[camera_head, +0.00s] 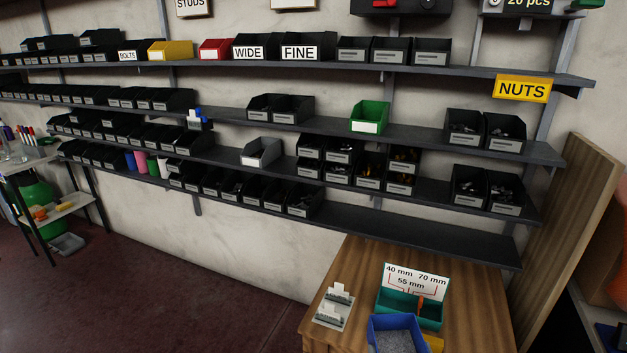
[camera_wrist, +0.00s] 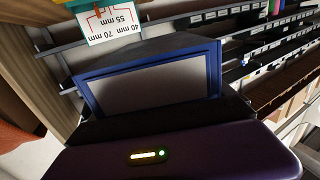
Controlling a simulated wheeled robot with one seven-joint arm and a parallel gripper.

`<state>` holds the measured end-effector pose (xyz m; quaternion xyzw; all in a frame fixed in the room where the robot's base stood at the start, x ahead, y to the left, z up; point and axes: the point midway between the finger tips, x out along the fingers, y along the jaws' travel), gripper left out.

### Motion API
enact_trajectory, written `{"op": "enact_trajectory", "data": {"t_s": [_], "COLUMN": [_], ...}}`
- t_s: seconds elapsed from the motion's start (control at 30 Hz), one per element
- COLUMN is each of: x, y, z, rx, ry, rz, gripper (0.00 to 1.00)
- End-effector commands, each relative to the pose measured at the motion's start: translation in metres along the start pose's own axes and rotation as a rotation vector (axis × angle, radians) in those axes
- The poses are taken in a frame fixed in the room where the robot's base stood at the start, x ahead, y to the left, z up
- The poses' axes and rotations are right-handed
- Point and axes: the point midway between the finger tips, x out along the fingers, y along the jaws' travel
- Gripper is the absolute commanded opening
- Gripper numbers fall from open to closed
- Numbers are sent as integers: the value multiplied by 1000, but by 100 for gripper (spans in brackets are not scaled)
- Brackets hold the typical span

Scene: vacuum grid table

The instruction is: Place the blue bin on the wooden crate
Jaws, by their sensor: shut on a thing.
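The blue bin (camera_head: 372,333) is at the bottom edge of the head view, in front of the teal bin and over the wooden crate's top in the picture. It holds grey small pieces. Its near part is cut off. In the wrist view, the blue bin (camera_wrist: 150,80) shows its blue-framed label side right at my gripper (camera_wrist: 165,118), which is shut on it. My gripper is not seen in the head view. The wooden crate (camera_head: 478,318) has a striped brown top at the bottom right. I cannot tell whether the bin touches it.
A teal bin (camera_head: 398,311) with a "40 mm 70 mm 55 mm" sign stands on the crate, close behind the blue bin. A small card holder (camera_head: 334,315) stands at its left. Wall shelves (camera_head: 420,228) with many bins are behind.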

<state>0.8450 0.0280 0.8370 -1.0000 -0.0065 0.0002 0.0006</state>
Motion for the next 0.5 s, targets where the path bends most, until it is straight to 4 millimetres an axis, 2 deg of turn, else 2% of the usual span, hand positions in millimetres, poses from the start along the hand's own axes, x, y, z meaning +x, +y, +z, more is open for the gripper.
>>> {"op": "enact_trajectory", "data": {"t_s": [0.27,0.47,0.5], "x": [-20,-50,-62], "y": [3,10,12], "z": [32,74,87], "rx": [-3,-5,-5], "ry": [-3,-5,-9], "rz": [-2,0,0], "gripper": [39,39,39]}}
